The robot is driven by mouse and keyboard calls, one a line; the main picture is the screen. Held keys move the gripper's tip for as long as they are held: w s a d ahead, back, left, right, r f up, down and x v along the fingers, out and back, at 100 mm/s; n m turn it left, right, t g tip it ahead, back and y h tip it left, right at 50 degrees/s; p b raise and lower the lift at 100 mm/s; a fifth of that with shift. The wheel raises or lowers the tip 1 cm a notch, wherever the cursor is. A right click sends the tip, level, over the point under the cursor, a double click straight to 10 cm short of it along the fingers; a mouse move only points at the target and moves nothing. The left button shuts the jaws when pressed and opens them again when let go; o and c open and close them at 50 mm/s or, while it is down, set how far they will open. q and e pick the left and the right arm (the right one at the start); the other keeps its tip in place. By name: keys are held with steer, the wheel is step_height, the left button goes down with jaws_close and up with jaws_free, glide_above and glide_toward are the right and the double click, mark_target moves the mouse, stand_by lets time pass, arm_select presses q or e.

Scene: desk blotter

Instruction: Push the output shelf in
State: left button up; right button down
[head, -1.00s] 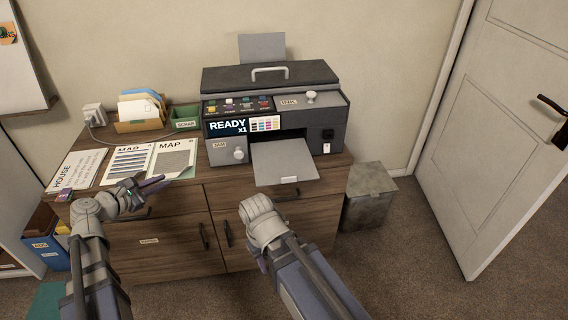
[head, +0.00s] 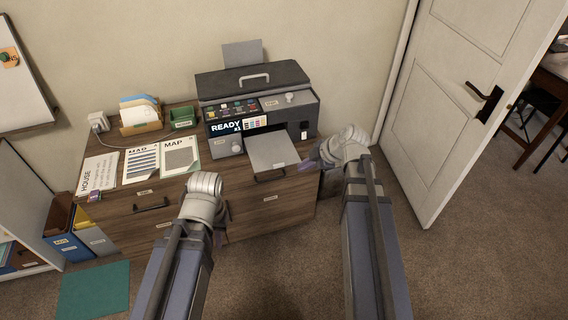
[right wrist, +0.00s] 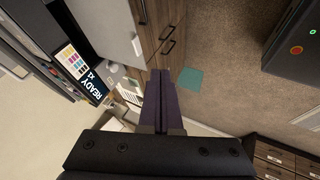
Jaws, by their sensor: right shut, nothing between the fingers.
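The grey printer (head: 300,112) stands on the wooden cabinet with its READY screen lit. Its flat grey output shelf (head: 272,150) sticks out at the front, over the cabinet's front edge. The shelf also shows in the right wrist view (right wrist: 108,28), as a pale panel at the upper left. My right gripper (head: 311,164) is just right of the shelf's front end, apart from it in the picture. Its fingers are shut and empty in the right wrist view (right wrist: 158,74).
Two MAP sheets (head: 180,157) and a HOUSE sheet (head: 98,172) lie left of the printer. A green tray (head: 183,117) and a paper holder (head: 141,128) stand behind them. Cabinet drawers (head: 270,205) are below. A white door (head: 445,110) is at the right.

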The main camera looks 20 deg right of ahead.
mark_target(267, 143)
steer(key=w+a+f+b, duration=0.4)
steer(key=w+f+b, duration=0.4)
steer(key=shift+w, duration=0.3)
steer(key=shift+w, duration=0.1)
stand_by(0.5)
steer(key=w, duration=1.5)
steer(key=shift+a, duration=0.2)
steer(key=shift+s, duration=0.3)
